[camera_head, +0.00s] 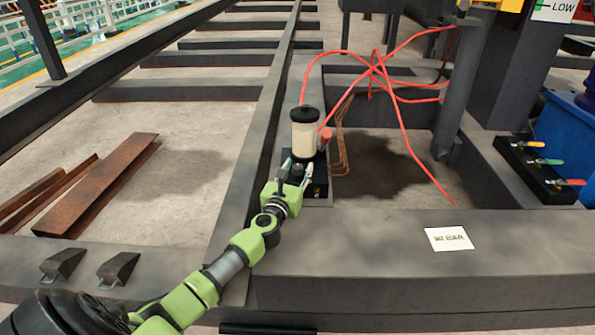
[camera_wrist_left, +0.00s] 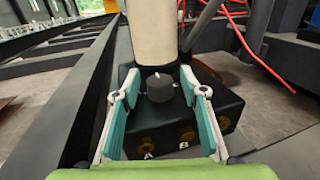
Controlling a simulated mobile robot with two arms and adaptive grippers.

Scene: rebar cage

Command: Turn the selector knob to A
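The selector knob (camera_wrist_left: 159,89) is a dark round knob on a black block (camera_wrist_left: 226,101) in the left wrist view. A small light mark shows at its top edge. Brass ports labelled A and B sit below it, A to the left and B to the right. My left gripper (camera_head: 298,168) is at the block in the head view. In the wrist view its teal-padded fingers (camera_wrist_left: 159,82) are apart, one on each side of the knob, with visible gaps. A cream cylinder (camera_head: 304,138) with a black cap stands above the block. My right gripper is not in view.
Red hoses (camera_head: 375,68) loop behind the block. A dark beam (camera_head: 400,250) with a white label (camera_head: 449,239) runs across the front. A valve block with coloured levers (camera_head: 535,170) is at right. Rusty bars (camera_head: 97,190) lie on the floor at left.

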